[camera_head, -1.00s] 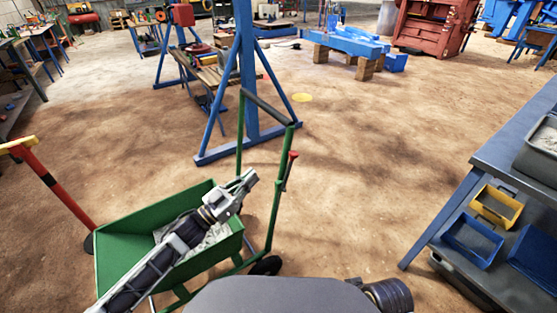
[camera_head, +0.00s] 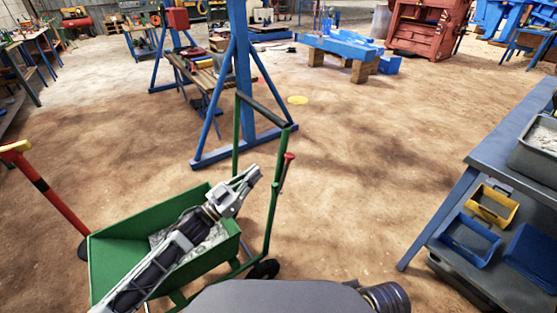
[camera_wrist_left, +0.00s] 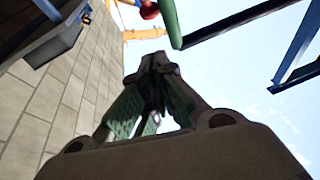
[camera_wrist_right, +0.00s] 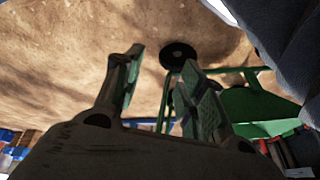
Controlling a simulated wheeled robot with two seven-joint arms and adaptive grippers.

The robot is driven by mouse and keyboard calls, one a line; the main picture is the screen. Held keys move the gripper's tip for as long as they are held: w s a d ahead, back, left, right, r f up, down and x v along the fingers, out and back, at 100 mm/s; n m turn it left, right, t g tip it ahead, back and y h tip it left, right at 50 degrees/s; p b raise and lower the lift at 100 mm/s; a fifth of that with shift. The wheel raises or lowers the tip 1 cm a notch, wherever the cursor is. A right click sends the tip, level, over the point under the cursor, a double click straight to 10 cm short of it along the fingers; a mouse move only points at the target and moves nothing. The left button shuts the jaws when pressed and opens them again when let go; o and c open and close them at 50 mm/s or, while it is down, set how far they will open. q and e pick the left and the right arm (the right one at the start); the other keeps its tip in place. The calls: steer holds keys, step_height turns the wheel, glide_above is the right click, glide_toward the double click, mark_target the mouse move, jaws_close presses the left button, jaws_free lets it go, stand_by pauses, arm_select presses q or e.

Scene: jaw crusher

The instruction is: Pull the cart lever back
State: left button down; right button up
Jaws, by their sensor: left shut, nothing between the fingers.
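The green cart (camera_head: 108,248) stands at the lower left in the head view, with a grey load in its tray. Its lever (camera_head: 288,160) has a red grip and sits on the right upright of the green handle frame. A red knob (camera_wrist_left: 149,10), probably the lever's, shows at the top of the left wrist view beside a green post. My left gripper (camera_head: 251,175) is shut and empty, over the tray and left of the lever, apart from it. Its fingertips (camera_wrist_left: 157,58) meet in the left wrist view. My right gripper (camera_wrist_right: 163,62) is open and empty, with the cart beyond it.
A blue A-frame stand (camera_head: 240,95) rises behind the cart. A red post with a yellow top (camera_head: 48,192) stands left of it. A grey-blue workbench (camera_head: 455,200) with bins is at the right. Brown floor between cart and bench is clear.

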arm_select(q)
steer(key=shift+w+d+r+b, duration=0.2)
steer(key=shift+w+d+b, duration=1.35)
steer(key=shift+w+d, duration=2.15)
arm_select(e)
step_height(320, 180, down, 7)
steer(key=a+t+y, duration=0.1)
steer(key=a, duration=0.1)
steer(key=shift+w+f, duration=0.15)
steer(key=shift+w, duration=0.25)
arm_select(q)
steer(key=shift+s, duration=0.1)
